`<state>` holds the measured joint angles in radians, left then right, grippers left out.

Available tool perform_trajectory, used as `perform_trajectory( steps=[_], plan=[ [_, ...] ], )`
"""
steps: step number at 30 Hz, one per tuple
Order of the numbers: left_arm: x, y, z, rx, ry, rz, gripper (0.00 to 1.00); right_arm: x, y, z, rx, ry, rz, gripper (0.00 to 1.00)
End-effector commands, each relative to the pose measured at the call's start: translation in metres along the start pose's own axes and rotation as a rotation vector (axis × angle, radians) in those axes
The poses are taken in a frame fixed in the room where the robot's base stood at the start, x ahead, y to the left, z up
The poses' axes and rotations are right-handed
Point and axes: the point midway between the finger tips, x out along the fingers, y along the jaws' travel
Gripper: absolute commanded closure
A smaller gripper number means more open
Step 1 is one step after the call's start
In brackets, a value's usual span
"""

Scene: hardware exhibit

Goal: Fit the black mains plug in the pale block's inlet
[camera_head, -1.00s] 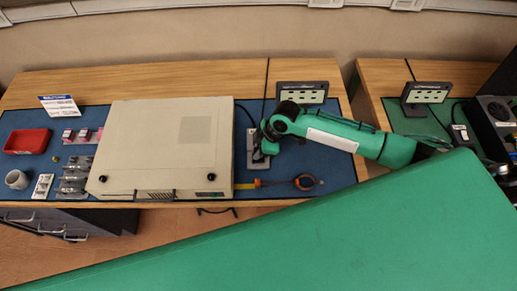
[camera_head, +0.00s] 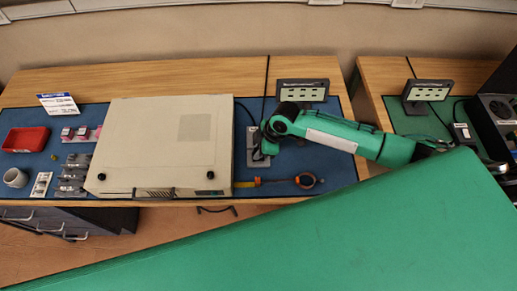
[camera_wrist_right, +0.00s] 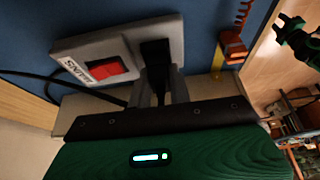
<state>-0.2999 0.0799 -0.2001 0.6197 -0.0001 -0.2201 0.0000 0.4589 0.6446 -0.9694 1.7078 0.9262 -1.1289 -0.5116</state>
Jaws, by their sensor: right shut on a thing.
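The pale block (camera_wrist_right: 102,58) lies on the blue mat, with a red switch marked MAINS on its face; a part of it shows in the head view (camera_head: 258,160). My right gripper (camera_wrist_right: 157,62) is shut on the black mains plug (camera_wrist_right: 155,52), which is between its grey fingers at the block's inlet end. The plug and fingers cover the inlet, so I cannot tell how deep the plug sits. In the head view my right gripper (camera_head: 268,136) is over the block and hides the plug. A dark forked shape, perhaps my left gripper (camera_wrist_right: 288,30), shows small in the wrist view.
A large beige case (camera_head: 160,148) stands just left of the block. A small display stand (camera_head: 302,91) is behind my right arm. An orange-ended yellow tool (camera_head: 305,181) lies in front. A red tray (camera_head: 25,139) and a cup (camera_head: 16,178) are far left.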

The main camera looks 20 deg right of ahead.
Motion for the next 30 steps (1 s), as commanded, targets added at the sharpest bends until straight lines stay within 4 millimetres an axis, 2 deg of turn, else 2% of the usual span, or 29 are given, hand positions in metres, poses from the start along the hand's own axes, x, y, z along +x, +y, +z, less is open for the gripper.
perform_trajectory(
  steps=[14,15,17,18,26,27,28,30],
  plan=[
    [0.0019,-0.0001,0.0005,0.000,0.000,0.000,0.60,0.0041,-0.0008,0.0019,0.000,-0.001,-0.002,0.93],
    [0.0020,-0.0001,0.0005,0.000,0.000,0.000,0.60,0.0042,-0.0008,0.0020,0.000,-0.002,-0.002,0.74],
    [0.0020,-0.0001,0.0005,0.000,0.000,0.000,0.60,0.0044,-0.0010,0.0022,0.000,-0.002,-0.002,0.63],
    [0.0020,-0.0001,0.0005,0.000,0.000,0.000,0.60,0.0045,-0.0011,0.0023,0.000,-0.002,-0.002,0.61],
    [0.0022,-0.0001,0.0004,0.000,0.000,0.000,0.60,0.0053,-0.0018,0.0030,0.001,-0.004,-0.004,0.61],
    [0.0022,-0.0001,0.0004,0.000,0.000,0.000,0.60,0.0054,-0.0019,0.0031,0.001,-0.004,-0.004,0.77],
    [0.0022,-0.0001,0.0004,0.000,0.000,0.000,0.60,0.0055,-0.0020,0.0031,0.001,-0.004,-0.004,0.71],
    [0.0022,-0.0001,0.0004,0.000,0.000,0.000,0.60,0.0056,-0.0022,0.0033,0.001,-0.004,-0.005,0.70]
  ],
)
